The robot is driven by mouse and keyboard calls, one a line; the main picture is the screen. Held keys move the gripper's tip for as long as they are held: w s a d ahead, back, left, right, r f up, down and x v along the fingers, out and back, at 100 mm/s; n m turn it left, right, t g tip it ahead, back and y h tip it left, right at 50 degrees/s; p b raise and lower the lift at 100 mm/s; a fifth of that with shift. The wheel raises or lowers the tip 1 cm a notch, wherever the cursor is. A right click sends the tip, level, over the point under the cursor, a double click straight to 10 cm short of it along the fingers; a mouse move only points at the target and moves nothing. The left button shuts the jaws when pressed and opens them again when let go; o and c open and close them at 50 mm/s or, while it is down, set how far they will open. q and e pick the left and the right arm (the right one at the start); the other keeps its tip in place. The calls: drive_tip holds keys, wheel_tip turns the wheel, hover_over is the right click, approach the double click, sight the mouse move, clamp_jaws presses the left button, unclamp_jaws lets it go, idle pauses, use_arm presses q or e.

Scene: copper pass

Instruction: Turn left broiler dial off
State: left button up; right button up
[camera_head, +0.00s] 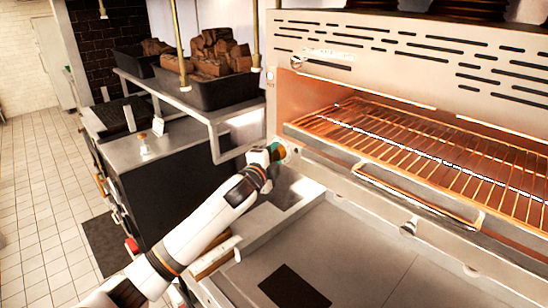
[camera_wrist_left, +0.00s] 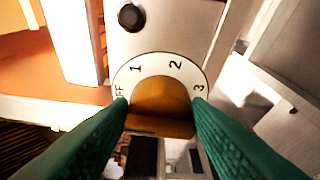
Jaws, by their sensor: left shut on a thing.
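The left broiler dial (camera_wrist_left: 160,97) shows in the left wrist view as an orange-brown knob in front of a white disc (camera_wrist_left: 154,62) marked OFF, 1, 2 and 3. OFF is at the disc's left edge and 3 at its right; I cannot tell which mark the knob points at. My left gripper (camera_wrist_left: 160,110) has its green fingers shut on the knob, one on each side. In the head view my left gripper (camera_head: 276,152) is at the left front corner of the broiler (camera_head: 320,152), hiding most of the dial. My right gripper is not in view.
The broiler's wire rack (camera_head: 430,145) glows orange, with a handle (camera_head: 415,195) in front. Below is a flat steel surface (camera_head: 350,255) with a dark rectangle (camera_head: 295,287). A shelf with a black tray (camera_head: 215,92) of wood chunks stands left. Tiled floor (camera_head: 40,190) is open at far left.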

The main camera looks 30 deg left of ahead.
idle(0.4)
use_arm(q)
drive_tip(key=o, duration=1)
drive_tip(key=shift+s+f+b, duration=0.1)
drive_tip(key=shift+s+b, duration=0.2)
drive_tip(key=shift+s, duration=0.2)
drive_tip(key=s+b, duration=0.1)
drive_tip(key=s, duration=0.2)
drive_tip(key=s+b, duration=0.1)
drive_tip(key=s, duration=0.3)
drive_tip(key=s+r+b, duration=0.1)
drive_tip(key=s, duration=0.3)
drive_tip(key=shift+d+b, duration=0.25)
drive_tip(key=shift+b, duration=0.15)
